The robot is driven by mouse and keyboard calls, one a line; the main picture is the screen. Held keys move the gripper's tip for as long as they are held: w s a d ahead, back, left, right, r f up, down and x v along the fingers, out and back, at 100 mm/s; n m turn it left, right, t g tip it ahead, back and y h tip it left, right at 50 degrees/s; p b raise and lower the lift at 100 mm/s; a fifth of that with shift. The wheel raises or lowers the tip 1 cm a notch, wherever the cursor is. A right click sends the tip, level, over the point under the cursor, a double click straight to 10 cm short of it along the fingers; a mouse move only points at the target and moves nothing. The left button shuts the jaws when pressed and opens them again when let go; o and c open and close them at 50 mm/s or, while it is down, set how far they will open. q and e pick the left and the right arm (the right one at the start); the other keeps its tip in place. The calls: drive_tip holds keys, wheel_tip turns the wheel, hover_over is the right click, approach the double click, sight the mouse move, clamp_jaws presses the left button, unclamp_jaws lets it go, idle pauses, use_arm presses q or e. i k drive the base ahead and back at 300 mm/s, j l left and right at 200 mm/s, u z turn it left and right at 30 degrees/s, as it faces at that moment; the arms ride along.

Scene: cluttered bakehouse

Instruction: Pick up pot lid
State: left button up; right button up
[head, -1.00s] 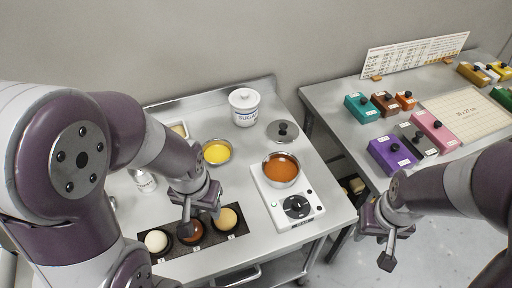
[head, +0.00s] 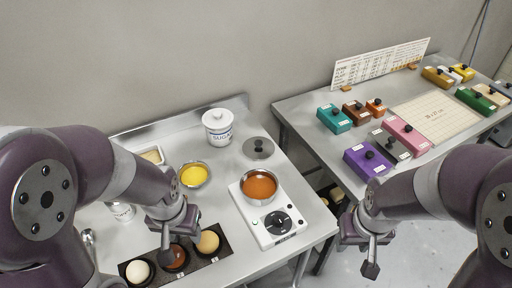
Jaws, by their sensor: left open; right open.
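The pot lid (head: 258,149) is a grey disc with a dark knob. It lies flat on the left steel table, behind the pot (head: 260,187) of orange-brown liquid, which stands on a white hot plate (head: 284,229). My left gripper (head: 172,243) is open and points down over the dark tray of round items, to the left of and nearer than the lid. My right gripper (head: 369,262) is open and empty over the floor gap right of the table. Neither gripper touches the lid.
A white sugar jar (head: 217,127) stands left of the lid. A bowl of yellow liquid (head: 193,174) is in the middle of the left table. The dark tray (head: 215,257) holds round items. The right table carries coloured boxes, a grid board (head: 434,119) and a sign (head: 381,63).

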sight(258, 148)
drive_tip(key=l, duration=0.6)
drive_tip(key=k+l+u, duration=0.15)
drive_tip(key=l, duration=0.5)
drive_tip(key=i+l, duration=0.25)
drive_tip(key=i+l+u, duration=0.15)
drive_tip(key=i+l, duration=0.15)
drive_tip(key=l, duration=0.15)
drive_tip(key=i+l, duration=0.25)
drive_tip(key=i+l+u, duration=0.15)
drive_tip(key=l, duration=0.35)
drive_tip(key=i+j, duration=0.1)
drive_tip(key=i, duration=0.25)
